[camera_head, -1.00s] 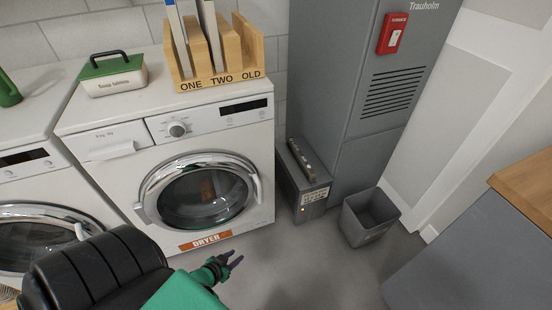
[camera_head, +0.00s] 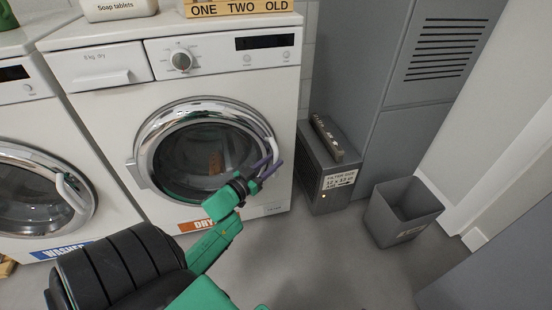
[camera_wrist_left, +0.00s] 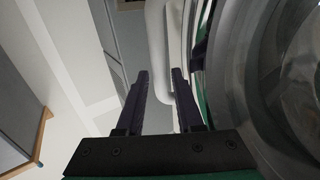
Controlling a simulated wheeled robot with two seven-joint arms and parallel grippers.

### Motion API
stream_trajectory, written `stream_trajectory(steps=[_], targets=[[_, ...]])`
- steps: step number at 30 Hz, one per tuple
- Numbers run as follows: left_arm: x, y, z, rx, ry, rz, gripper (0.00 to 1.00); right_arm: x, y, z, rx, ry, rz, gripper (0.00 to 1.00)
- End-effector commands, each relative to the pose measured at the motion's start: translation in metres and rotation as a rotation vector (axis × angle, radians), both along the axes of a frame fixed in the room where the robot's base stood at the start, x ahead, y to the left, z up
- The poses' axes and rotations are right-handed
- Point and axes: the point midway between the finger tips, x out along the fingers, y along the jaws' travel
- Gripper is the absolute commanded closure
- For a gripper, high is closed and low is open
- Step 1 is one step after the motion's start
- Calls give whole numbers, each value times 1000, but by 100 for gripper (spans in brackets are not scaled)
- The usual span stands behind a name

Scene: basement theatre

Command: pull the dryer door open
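The white dryer (camera_head: 95,115) has a round door with a chrome ring (camera_head: 150,140) and dark glass. The door looks shut against the front. Its white handle (camera_head: 271,140) is on the door's right side and also shows in the left wrist view (camera_wrist_left: 158,50). My left gripper (camera_head: 272,162) is at the handle's lower part. In the left wrist view, the two dark fingers (camera_wrist_left: 160,80) are apart, with the handle between and just beyond their tips; contact is unclear. My right gripper is not in view.
A washer (camera_head: 35,190) stands to the left. A grey filter box (camera_head: 325,180) stands on the floor right of the dryer, near a grey bin (camera_head: 402,212) and tall grey cabinet (camera_head: 385,60). The floor before the dryer is partly clear.

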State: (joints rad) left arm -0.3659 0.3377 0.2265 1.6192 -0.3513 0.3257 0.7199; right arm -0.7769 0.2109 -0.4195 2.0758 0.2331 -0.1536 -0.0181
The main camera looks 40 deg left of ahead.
Motion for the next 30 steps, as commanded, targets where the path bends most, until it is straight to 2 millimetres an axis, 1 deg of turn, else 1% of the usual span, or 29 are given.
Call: stream_trajectory(steps=[1,4,7,12,13,14,15,16,30], targets=[[9,0,-3,0,-1,0,64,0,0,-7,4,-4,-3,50],[20,0,-2,-1,0,0,64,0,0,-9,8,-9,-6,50],[23,0,-1,0,3,1,64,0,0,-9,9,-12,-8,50],[23,0,-1,-1,3,1,64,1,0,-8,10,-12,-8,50],[23,0,-1,-1,3,1,72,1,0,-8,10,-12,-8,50],[23,0,-1,-1,3,1,83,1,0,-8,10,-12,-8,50],[23,0,-1,-1,3,1,99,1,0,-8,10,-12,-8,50],[23,0,-1,-1,3,1,100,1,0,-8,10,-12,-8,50],[23,0,-1,-1,2,1,100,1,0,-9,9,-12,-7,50]])
